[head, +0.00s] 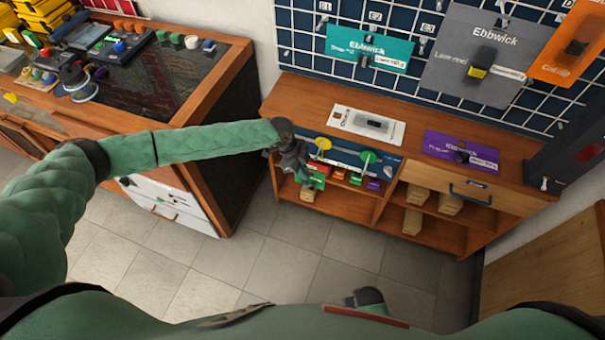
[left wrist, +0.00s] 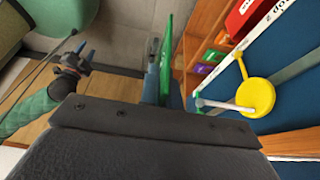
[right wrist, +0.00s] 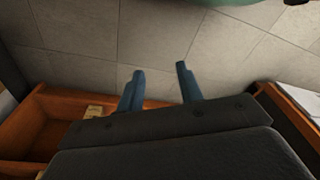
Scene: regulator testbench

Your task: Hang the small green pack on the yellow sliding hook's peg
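My left gripper (head: 304,178) is in front of the low shelf unit. In the left wrist view its fingers (left wrist: 163,85) are closed on the small green pack (left wrist: 167,55), which I see nearly edge-on. The pack shows as a small green patch (head: 309,193) in the head view. The yellow sliding hook, with its round yellow disc (head: 322,143), is just right of the gripper. In the left wrist view the yellow disc (left wrist: 256,95) has a pale peg (left wrist: 218,104) pointing toward the pack, which looks apart from it. My right gripper (left wrist: 72,62) is open and empty above the floor (right wrist: 160,88).
A green-disc hook (head: 368,157) stands right of the yellow one. Small coloured packs, one red (left wrist: 244,18), sit behind. The cabinet top (head: 290,100) carries a white card (head: 368,124) and a purple pack (head: 462,153). A workbench (head: 160,85) is at left. The floor (head: 270,265) is clear.

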